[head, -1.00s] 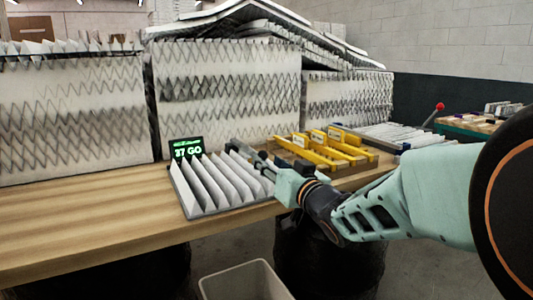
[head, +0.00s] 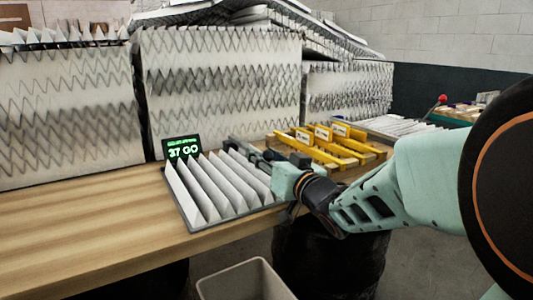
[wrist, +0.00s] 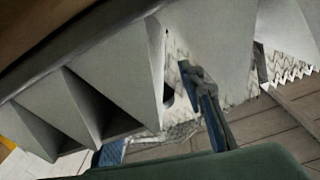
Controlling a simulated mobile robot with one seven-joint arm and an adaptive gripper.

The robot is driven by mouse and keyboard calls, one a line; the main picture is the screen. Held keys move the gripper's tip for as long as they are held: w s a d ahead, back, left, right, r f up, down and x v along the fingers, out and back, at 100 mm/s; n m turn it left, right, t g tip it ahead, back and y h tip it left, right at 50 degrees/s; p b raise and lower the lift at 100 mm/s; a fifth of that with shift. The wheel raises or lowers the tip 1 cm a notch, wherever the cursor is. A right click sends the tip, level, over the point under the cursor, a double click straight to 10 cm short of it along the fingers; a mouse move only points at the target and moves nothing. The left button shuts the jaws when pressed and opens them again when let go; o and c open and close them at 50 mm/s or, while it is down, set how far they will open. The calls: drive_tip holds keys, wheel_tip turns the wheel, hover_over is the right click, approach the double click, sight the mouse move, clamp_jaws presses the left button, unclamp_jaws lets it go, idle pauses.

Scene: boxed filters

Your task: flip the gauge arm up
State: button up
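A dark tray with a row of white pleated filters (head: 225,183) stands at the table's front edge. Behind it a small display (head: 183,149) reads "37 GO" in green. My gripper (head: 252,152) reaches in from the right at the tray's right end, its fingers pointing left behind the pleats. In the wrist view the two fingers (wrist: 160,125) stand apart beside the grey-white pleats, with nothing clearly between them. I cannot pick out the gauge arm for certain; dark parts near my fingers overlap. Whether a finger touches anything is unclear.
Yellow holders with white labels (head: 325,145) stand just right of my gripper. Tall stacks of pleated filters (head: 220,90) line the table's back. A pale bin (head: 247,282) is below the front edge. The wooden table (head: 90,225) is bare at the left.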

drive_tip(key=shift+c, duration=0.3)
clamp_jaws()
drive_tip(key=shift+r, duration=0.15)
